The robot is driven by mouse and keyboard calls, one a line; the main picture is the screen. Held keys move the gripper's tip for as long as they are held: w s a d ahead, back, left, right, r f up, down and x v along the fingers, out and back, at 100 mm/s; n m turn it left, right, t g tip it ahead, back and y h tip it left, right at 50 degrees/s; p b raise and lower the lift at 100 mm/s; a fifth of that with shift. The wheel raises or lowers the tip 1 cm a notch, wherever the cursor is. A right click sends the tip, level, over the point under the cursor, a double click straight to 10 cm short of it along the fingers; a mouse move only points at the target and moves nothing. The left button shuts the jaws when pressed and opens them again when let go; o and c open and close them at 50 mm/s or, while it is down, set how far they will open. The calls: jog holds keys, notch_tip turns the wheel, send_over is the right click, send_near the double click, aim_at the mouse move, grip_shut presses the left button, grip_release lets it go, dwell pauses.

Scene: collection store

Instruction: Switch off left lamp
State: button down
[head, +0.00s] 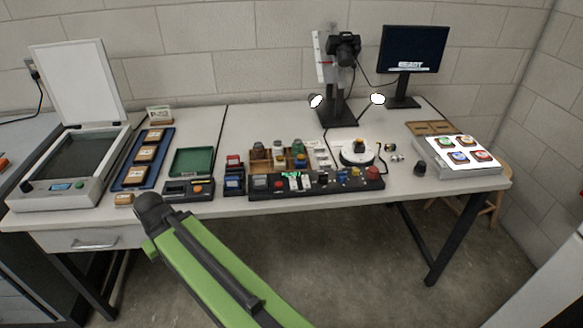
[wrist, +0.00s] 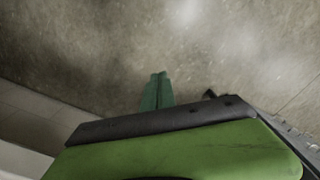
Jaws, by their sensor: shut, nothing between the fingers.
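The left lamp (head: 316,101) glows white beside the black camera stand (head: 336,112) at the back of the table. A second lamp (head: 378,99) glows white on the stand's right side. A long black control panel (head: 262,196) with several coloured knobs and buttons lies along the table's front edge. Which control belongs to which lamp is too small to tell. My gripper (wrist: 158,76) shows in the wrist view as two green fingers, shut together and empty, above bare floor. It is apart from the lamps and panel. I cannot make out its fingers in the head view.
A flatbed scanner (head: 100,198) with raised lid stands at the left. A blue tray (head: 124,180), a green tray (head: 194,162) and a wooden sorting box (head: 259,166) lie on the table. A monitor (head: 412,50) and a light box (head: 466,173) stand right. The floor in front is free.

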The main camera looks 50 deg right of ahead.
jog(key=d+r+n+p, duration=0.1)
jog(key=d+r+p, duration=0.3)
jog(key=r+p, duration=0.4)
jog(key=d+r+n+p, duration=0.1)
jog(key=d+r+p, duration=0.3)
jog(key=r+p, duration=0.35)
jog(key=s+d+r+n+t+p, duration=0.1)
jog(key=s+d+r+p, duration=0.3)
jog(key=d, duration=0.7)
jog(key=s+d+r+n+y+p, duration=0.1)
jog(key=s+d+r+n+p, duration=0.3)
jog(key=d, duration=0.7)
jog(key=s+d+r+n+t+y+p, duration=0.1)
jog(key=s+d+r+n+p, duration=0.2)
jog(key=d, duration=0.8)
notch_tip(320, 180, up, 4)
jog(key=s+p, duration=0.2)
jog(key=shift+t+p, duration=0.3)
jog(key=shift+p, duration=0.05)
jog(key=shift+s+d+f, duration=0.1)
